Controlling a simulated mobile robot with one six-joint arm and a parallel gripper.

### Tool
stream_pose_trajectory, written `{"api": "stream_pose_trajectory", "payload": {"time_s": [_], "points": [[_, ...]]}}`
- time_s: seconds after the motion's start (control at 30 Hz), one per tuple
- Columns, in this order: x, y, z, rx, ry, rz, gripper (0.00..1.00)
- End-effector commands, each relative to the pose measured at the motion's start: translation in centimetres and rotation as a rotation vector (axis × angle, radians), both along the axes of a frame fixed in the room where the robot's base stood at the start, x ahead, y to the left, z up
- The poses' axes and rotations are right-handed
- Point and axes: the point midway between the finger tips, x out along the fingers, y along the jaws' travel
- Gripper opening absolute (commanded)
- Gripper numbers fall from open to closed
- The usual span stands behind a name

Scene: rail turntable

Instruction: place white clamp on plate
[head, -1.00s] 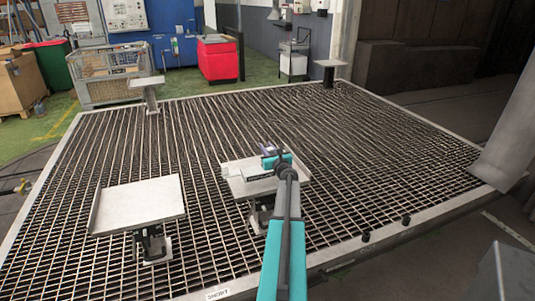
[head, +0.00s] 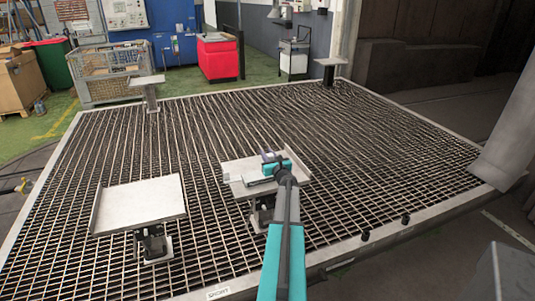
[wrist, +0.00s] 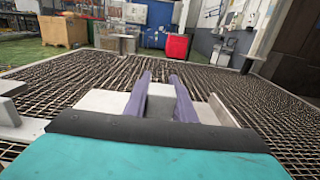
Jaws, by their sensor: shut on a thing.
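The white clamp (head: 233,178) shows in the head view as a pale piece with a dark strip, low over the right-hand plate (head: 240,167). My gripper (head: 270,158) is above this plate and shut on the clamp, hiding part of it. I cannot tell whether the clamp touches the plate.
Another tilted plate (head: 140,205) stands empty on a post at the left. Two small posts with flat tops stand at the far left (head: 147,81) and far right (head: 330,62). The grating floor (head: 370,160) between them is clear. A grey column (head: 505,130) rises at the right.

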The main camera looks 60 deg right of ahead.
Motion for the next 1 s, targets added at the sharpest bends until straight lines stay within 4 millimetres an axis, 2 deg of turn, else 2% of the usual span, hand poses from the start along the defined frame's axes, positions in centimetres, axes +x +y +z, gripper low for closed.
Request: {"api": "stream_pose_trajectory", "payload": {"time_s": [0.47, 0.5, 0.6, 1.0], "points": [[-0.03, 0.00, -0.21, 0.000, -0.002, 0.000, 0.00], [-0.03, -0.01, -0.27, -0.001, -0.001, 0.000, 0.27], [-0.05, -0.01, -0.24, 0.000, 0.000, 0.000, 0.42], [-0.06, -0.03, -0.13, 0.000, 0.000, -0.001, 0.42]]}}
